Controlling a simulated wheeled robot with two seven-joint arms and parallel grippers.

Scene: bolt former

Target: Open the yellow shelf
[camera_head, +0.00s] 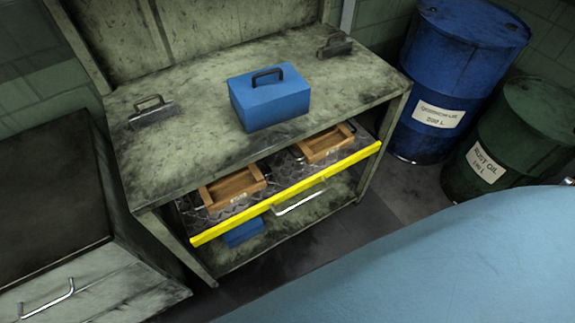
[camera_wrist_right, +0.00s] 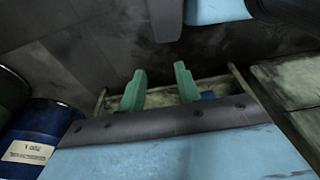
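The yellow shelf (camera_head: 290,192) is a drawer under the top of the grey-green workbench, with a bright yellow front edge and a silver bar handle (camera_head: 300,199). It stands out past the bench's front edge, so part of its inside shows. Two wooden trays, a left one (camera_head: 232,188) and a right one (camera_head: 325,144), lie in it on a dark patterned base. My right gripper (camera_wrist_right: 159,70) shows in the right wrist view with its two green fingers apart and nothing visible between them. The yellow shelf is not visible there. My left gripper is in neither view.
A blue toolbox (camera_head: 269,97) stands on the bench top (camera_head: 200,100). A blue barrel (camera_head: 450,75) and a green barrel (camera_head: 525,140) stand at the right. A grey cabinet (camera_head: 75,262) is at the left. Dark floor lies before the bench.

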